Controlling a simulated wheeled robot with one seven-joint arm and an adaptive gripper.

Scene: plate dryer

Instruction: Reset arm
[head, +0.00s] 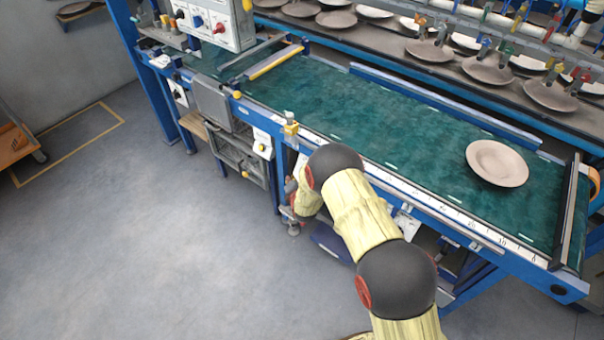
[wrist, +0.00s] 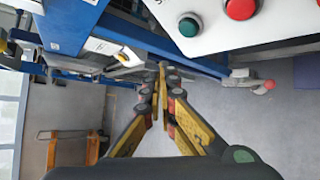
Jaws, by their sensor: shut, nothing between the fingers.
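My arm shows in the head view, bent in front of the blue-framed conveyor (head: 360,110) with its green belt. Its far end is hidden behind the arm links there. In the wrist view my gripper (wrist: 162,68) is shut, its yellow fingers together with nothing between them. It points toward blue frame parts, with floor below and around it. A single beige plate (head: 497,163) lies on the right part of the belt, apart from my arm.
A white control box (head: 215,22) stands at the upper left; a panel with green and red buttons (wrist: 240,8) is close in the wrist view. Plates (head: 485,70) fill the rack behind the belt. An orange cart (head: 14,145) is at far left. Floor at left is clear.

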